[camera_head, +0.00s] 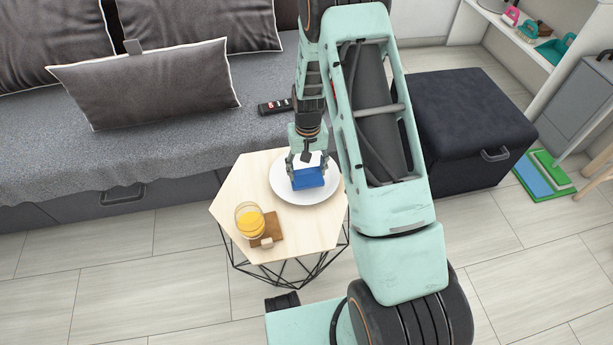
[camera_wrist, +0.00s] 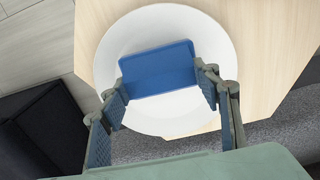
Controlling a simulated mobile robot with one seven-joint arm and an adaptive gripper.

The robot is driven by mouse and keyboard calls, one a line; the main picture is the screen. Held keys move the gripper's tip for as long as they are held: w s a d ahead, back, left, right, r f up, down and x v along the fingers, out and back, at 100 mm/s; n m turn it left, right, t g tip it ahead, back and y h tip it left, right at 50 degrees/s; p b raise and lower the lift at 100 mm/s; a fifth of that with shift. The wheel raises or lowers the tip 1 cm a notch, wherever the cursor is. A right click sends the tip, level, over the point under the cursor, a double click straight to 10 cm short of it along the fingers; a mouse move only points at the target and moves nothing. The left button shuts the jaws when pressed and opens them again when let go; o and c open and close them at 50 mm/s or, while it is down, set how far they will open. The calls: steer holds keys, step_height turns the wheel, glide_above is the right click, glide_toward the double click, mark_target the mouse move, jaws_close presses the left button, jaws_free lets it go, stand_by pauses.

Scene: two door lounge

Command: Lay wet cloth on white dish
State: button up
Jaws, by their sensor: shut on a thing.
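The blue wet cloth (camera_head: 308,178) is a flat folded block at my gripper (camera_head: 307,168), over the white dish (camera_head: 322,191). In the wrist view the cloth (camera_wrist: 158,68) lies between the two fingers of my gripper (camera_wrist: 165,88), with the round white dish (camera_wrist: 120,47) behind it. My gripper is shut on the cloth, with the fingers at its two ends. Whether the cloth touches the dish I cannot tell. The dish sits on a light wooden side table (camera_head: 235,196).
A glass of orange juice (camera_head: 250,220) stands at the table's front left, with a brown coaster (camera_head: 270,230) and a small pale block (camera_head: 267,243) beside it. A grey sofa (camera_head: 150,150) is behind, with a remote (camera_head: 275,107) on it. A dark ottoman (camera_head: 470,125) is at right.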

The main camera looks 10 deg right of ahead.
mark_target(307, 172)
steer(key=shift+a+f, duration=0.1)
steer(key=shift+f, duration=1.2)
steer(key=shift+b, duration=0.3)
steer(key=shift+f, duration=0.2)
steer(key=o, duration=1)
steer(key=shift+o, duration=0.2)
steer(key=shift+r, duration=0.15)
step_height(307, 172, up, 12)
steer(key=p, duration=0.3)
steer(key=shift+r, duration=0.2)
